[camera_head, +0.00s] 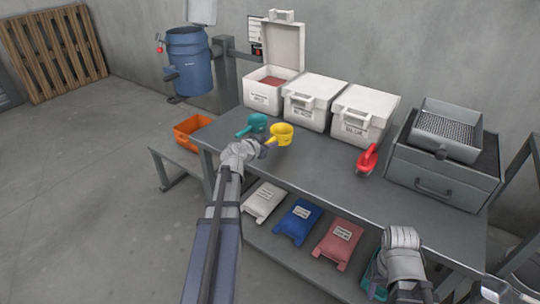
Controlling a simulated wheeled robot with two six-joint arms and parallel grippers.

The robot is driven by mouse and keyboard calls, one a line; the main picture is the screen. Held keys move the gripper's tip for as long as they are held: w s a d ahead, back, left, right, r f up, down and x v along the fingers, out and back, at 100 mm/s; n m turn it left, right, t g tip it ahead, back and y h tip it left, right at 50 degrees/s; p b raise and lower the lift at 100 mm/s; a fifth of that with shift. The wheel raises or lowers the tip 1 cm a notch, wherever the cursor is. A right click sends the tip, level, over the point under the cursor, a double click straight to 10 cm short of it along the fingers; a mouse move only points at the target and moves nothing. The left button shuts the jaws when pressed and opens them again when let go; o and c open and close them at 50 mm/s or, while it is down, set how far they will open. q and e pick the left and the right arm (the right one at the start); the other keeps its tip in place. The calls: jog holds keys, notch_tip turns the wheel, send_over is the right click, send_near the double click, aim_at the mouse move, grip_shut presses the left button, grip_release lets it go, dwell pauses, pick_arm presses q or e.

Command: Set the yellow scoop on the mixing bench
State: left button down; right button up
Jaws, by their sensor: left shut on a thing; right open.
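The yellow scoop (281,132) is over the left part of the grey mixing bench (325,175), its cup to the right of my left gripper. My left gripper (264,147) is shut on the scoop's handle side. I cannot tell whether the scoop touches the bench top or hangs just above it. My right gripper (402,250) is open at the bench's front edge, at the lower right; its fingertips are mostly hidden by its own wrist.
A teal scoop (256,122) is close behind the yellow one. A red scoop (367,160) lies mid-bench. White bins (312,102) and a grey drawer unit with a sieve (445,165) line the back. Labelled bags (299,221) lie on the lower shelf. An orange bin (190,130) stands left.

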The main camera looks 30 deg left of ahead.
aim_at(270, 159)
pick_arm(q)
jog(key=shift+f+b, duration=1.9)
jog(key=shift+f, duration=0.1)
jog(key=shift+r, duration=0.15)
jog(key=c, duration=0.7)
grip_release()
jog(key=shift+r, duration=0.15)
jog(key=p+v, duration=0.4)
jog(key=v, duration=0.8)
jog(key=shift+p, duration=0.35)
